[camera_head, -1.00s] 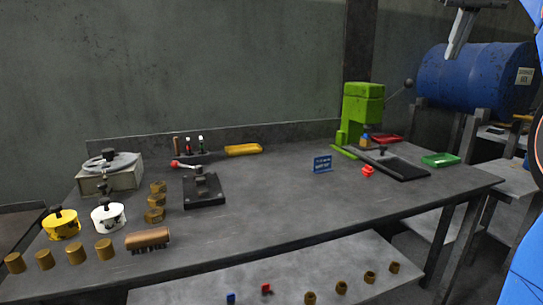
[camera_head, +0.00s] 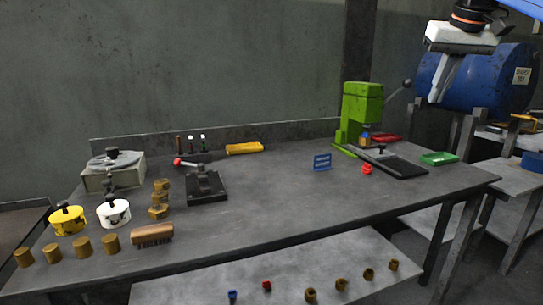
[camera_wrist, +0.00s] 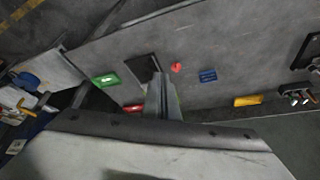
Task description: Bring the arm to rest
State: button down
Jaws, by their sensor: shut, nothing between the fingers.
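My gripper (camera_head: 437,97) is at the upper right in the head view, in front of the blue drum. Its long fingers are together, point downward and hold nothing. In the wrist view the shut fingers (camera_wrist: 165,98) reach out over the workbench top, which lies well below them. The grey workbench (camera_head: 270,210) fills the middle of the head view, and my gripper touches nothing on it.
A green press (camera_head: 360,108) stands at the bench's right, beside a green tray (camera_head: 439,158) and a red tray (camera_head: 386,137). A blue drum (camera_head: 500,80) is behind my gripper. Brass pieces and pots crowd the bench's left; its middle is clear.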

jog(key=s+a+f, duration=0.3)
jog(key=s+f, duration=0.5)
jog(key=f, duration=0.5)
jog(key=s+a+f+n, duration=0.1)
jog(key=s+a+f, duration=0.2)
jog(key=s+f, duration=0.5)
jog(key=s+a+f, duration=0.3)
jog(key=s+f, duration=0.5)
jog(key=f, duration=1.2)
jog(key=shift+a+n+y, duration=0.2)
jog(key=shift+n+y, duration=0.1)
